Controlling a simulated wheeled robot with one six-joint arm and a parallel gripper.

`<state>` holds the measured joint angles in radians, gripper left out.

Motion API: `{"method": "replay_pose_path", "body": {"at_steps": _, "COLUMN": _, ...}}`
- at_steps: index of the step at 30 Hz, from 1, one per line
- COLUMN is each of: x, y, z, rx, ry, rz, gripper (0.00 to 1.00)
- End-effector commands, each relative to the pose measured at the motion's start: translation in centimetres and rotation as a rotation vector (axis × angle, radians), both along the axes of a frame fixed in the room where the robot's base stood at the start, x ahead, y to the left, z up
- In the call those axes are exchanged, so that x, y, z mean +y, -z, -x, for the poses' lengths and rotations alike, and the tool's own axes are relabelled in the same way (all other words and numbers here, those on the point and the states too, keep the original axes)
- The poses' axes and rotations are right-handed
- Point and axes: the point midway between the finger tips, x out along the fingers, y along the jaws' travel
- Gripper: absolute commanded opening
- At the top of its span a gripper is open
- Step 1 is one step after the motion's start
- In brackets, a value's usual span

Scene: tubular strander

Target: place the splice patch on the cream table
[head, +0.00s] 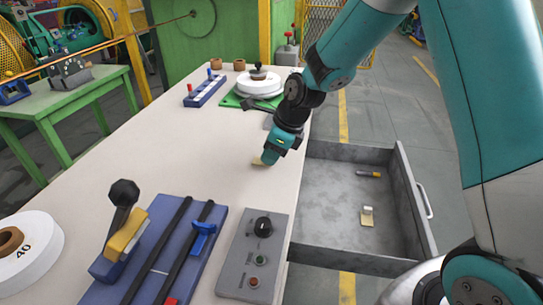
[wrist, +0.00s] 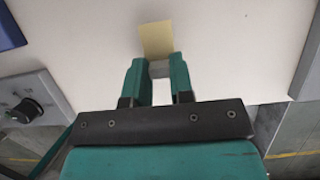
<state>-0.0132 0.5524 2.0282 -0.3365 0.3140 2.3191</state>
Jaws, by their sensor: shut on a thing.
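The cream table (head: 200,155) is a long pale top running from the front left to the back. My gripper (head: 265,158) is low over its right part, close to the edge by the drawer. In the wrist view my gripper (wrist: 158,72) is shut on a small pale yellow splice patch (wrist: 156,40), which sticks out past the fingertips. The patch also shows in the head view (head: 259,162), at the table surface or just above it; I cannot tell whether it touches. Part of it is hidden between the fingers.
An open grey drawer (head: 345,205) at the right holds a small patch-like piece (head: 367,215) and a small yellow-ended tool (head: 368,174). A grey control box (head: 252,255) and a blue lever fixture (head: 155,260) stand in front. The table's middle is clear.

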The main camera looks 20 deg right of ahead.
Motion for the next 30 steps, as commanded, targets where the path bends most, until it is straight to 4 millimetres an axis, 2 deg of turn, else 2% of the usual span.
{"method": "replay_pose_path", "body": {"at_steps": 3, "x": 0.0, "y": 0.9, "z": 0.0, "rx": 0.000, "ry": 0.000, "rz": 0.000, "gripper": 0.00}}
{"method": "replay_pose_path", "body": {"at_steps": 12, "x": 0.0, "y": 1.0, "z": 0.0, "rx": -0.001, "ry": 0.000, "rz": 0.000, "gripper": 0.00}}
{"method": "replay_pose_path", "body": {"at_steps": 13, "x": 0.0, "y": 1.1, "z": 0.0, "rx": -0.001, "ry": 0.000, "rz": 0.000, "gripper": 0.24}}
{"method": "replay_pose_path", "body": {"at_steps": 16, "x": 0.0, "y": 1.0, "z": 0.0, "rx": -0.002, "ry": -0.001, "rz": 0.000, "gripper": 0.47}}
{"method": "replay_pose_path", "body": {"at_steps": 25, "x": 0.0, "y": 0.8, "z": 0.0, "rx": -0.002, "ry": -0.001, "rz": 0.000, "gripper": 0.47}}
{"method": "replay_pose_path", "body": {"at_steps": 30, "x": -0.6, "y": -1.1, "z": 0.3, "rx": -0.005, "ry": 0.002, "rz": -0.001, "gripper": 0.47}}
